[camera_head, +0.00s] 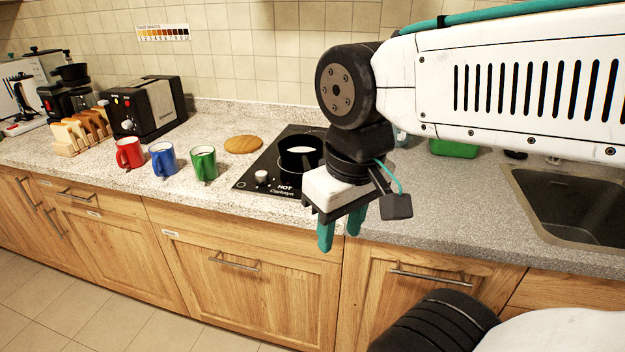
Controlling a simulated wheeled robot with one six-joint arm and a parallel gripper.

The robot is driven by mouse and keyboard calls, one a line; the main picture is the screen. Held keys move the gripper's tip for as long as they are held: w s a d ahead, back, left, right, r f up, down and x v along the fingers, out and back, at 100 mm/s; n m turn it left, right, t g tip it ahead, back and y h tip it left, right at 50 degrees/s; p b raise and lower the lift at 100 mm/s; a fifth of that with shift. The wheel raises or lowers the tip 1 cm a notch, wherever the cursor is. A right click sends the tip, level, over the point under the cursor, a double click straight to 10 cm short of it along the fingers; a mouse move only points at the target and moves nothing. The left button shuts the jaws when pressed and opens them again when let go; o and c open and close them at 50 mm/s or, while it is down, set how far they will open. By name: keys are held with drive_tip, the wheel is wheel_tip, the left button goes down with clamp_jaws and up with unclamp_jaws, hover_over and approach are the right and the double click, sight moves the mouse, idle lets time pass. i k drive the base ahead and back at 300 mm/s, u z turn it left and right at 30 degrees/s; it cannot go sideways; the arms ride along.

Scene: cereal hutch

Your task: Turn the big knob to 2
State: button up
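The black toaster (149,106) stands at the back left of the counter, with a silver side panel. I cannot tell which of these is the big knob. My gripper (340,236) points down in front of the counter edge, right of the hob. Its teal fingers are apart with nothing between them.
Red (130,153), blue (164,159) and green (204,163) mugs stand between toaster and hob. A toast rack (82,132) is left of the toaster. A sink (580,205) is at right.

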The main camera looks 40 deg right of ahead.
sight(260, 177)
drive_tip(key=z, duration=0.4)
drive_tip(key=k, duration=0.45)
drive_tip(key=u, duration=1.05)
drive_tip(key=i, duration=0.6)
drive_tip(key=z, duration=0.7)
drive_tip(key=i, duration=0.4)
drive_tip(key=z, duration=0.5)
